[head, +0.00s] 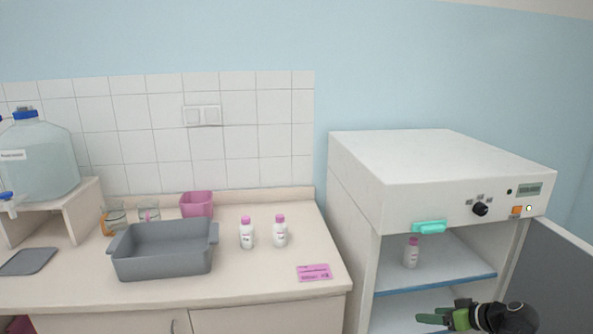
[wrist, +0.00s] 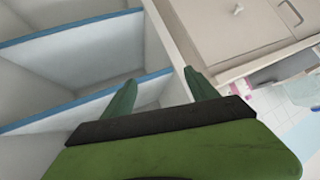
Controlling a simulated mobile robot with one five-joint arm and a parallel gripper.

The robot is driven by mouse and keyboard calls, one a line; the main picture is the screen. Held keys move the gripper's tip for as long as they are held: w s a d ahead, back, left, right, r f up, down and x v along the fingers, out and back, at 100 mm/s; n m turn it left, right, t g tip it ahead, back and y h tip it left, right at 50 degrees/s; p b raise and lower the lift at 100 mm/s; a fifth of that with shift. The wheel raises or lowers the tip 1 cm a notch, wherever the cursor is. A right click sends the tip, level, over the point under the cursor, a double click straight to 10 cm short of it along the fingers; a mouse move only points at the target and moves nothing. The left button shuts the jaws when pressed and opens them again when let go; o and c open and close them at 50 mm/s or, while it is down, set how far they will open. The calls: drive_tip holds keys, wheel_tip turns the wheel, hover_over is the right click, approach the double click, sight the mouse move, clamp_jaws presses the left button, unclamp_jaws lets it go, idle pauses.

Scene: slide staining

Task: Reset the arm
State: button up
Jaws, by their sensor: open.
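My gripper (head: 432,319) is at the lower right of the head view, in front of the open white cabinet (head: 350,190) and below its upper shelf. Its green fingers also show in the wrist view (wrist: 162,90), spread apart with nothing between them. In the wrist view the cabinet's blue-edged shelves (wrist: 90,96) lie to the left and beyond the fingers. A white bottle with a pink cap (head: 411,254) stands upright on the upper shelf, apart from my gripper.
The cabinet door (head: 570,270) stands open at the right, close to my arm.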

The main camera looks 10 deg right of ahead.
drive_tip(key=w+a+g+h+p, duration=0.1)
drive_tip(key=a+g+p, duration=0.1)
drive_tip(key=a, duration=1)
drive_tip(key=w+a+g+h+p, duration=0.1)
drive_tip(key=a+g+p, duration=0.2)
drive_tip(key=a, duration=0.9)
drive_tip(key=w+a+f+m+g+h+p, duration=0.1)
drive_tip(key=a+g, duration=0.3)
drive_tip(key=a, duration=0.8)
drive_tip(key=shift+w+a+g+h+p, duration=0.2)
drive_tip(key=shift+w+g+h+p, duration=0.25)
drive_tip(key=shift+p, duration=0.3)
drive_tip(key=shift+f, duration=0.1)
drive_tip(key=shift+c, duration=0.2)
